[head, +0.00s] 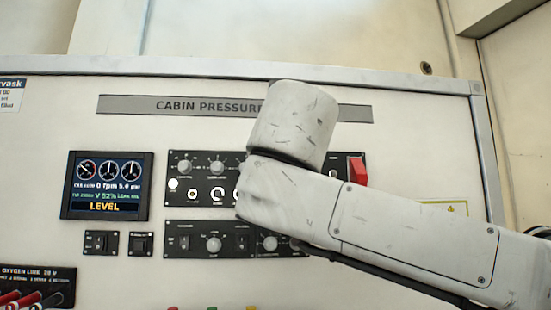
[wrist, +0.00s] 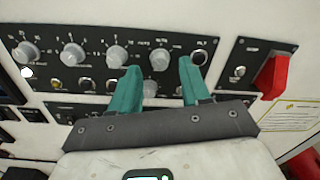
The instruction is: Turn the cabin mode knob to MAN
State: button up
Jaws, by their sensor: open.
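The upper black control panel (wrist: 100,72) carries a row of grey knobs. One grey knob (wrist: 160,60) at the right of the row shows between the teal fingers of my gripper (wrist: 160,68) in the wrist view, with small labels above it too blurred to read. I cannot tell for sure which knob is the cabin mode knob. My gripper is open, its fingers one to each side of that knob in the picture. Contact is not clear. In the head view, my arm covers the right part of this panel (head: 181,203), and the gripper is hidden.
A red switch guard (wrist: 272,76) sits right of the knobs and also shows in the head view (head: 357,171). Another grey knob (wrist: 117,56) is left of the fingers. A lower panel (head: 190,230) lies beneath. A display (head: 105,185) reading LEVEL is at left.

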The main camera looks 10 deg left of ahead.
jog(key=shift+x, duration=0.95)
grip_shut()
